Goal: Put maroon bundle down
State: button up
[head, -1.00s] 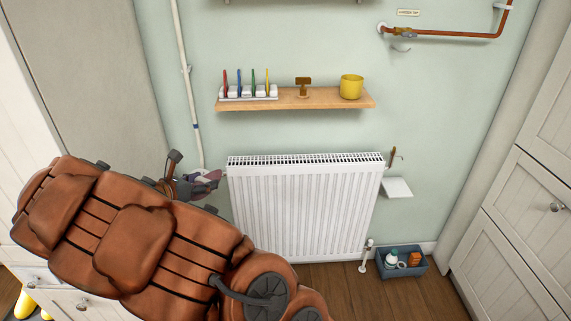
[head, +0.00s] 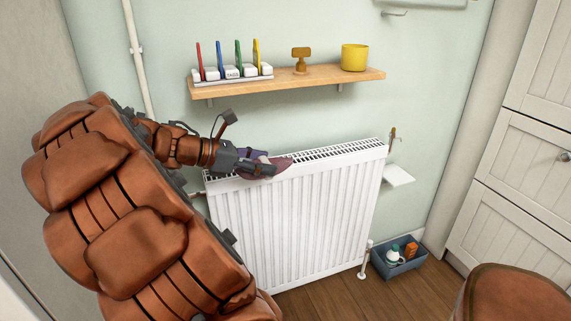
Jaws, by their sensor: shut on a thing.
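The maroon bundle (head: 279,165) is a small, soft-looking piece with a purple-grey part beside it. My gripper (head: 262,166) is shut on it, at the end of my arm, coming in from the left. The bundle is over the left part of the top of the white radiator (head: 290,225). I cannot tell whether it touches the radiator's top grille or is just above it. The fingers hide part of the bundle.
Above the radiator, a wooden shelf (head: 330,79) holds several coloured pegs in a white rack (head: 232,74), a brass-coloured piece (head: 301,58) and a yellow pot (head: 355,57). A small white ledge (head: 398,175) is right of the radiator. A blue bin (head: 399,264) stands on the floor.

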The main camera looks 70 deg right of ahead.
jog(key=d+b, duration=0.1)
jog(key=d, duration=0.4)
jog(key=w+d+f+b, duration=0.1)
jog(key=d, duration=0.4)
jog(key=w+d+b, duration=0.1)
jog(key=d, duration=0.4)
jog(key=shift+d+f, duration=0.35)
notch_tip(320, 180, down, 4)
jog(key=shift+d+r+b, duration=0.1)
jog(key=shift+r+b, duration=0.1)
jog(key=shift+b, duration=0.7)
jog(key=shift+r, duration=0.1)
jog(key=o, duration=1.3)
jog(key=shift+c, duration=0.2)
jog(key=p+v, duration=0.2)
jog(key=v, duration=0.4)
jog(key=shift+w+a+r, duration=0.2)
jog(key=shift+w, duration=0.1)
jog(key=shift+w+a+r, duration=0.1)
jog(key=shift+w+a, duration=0.15)
jog(key=shift+a, duration=0.05)
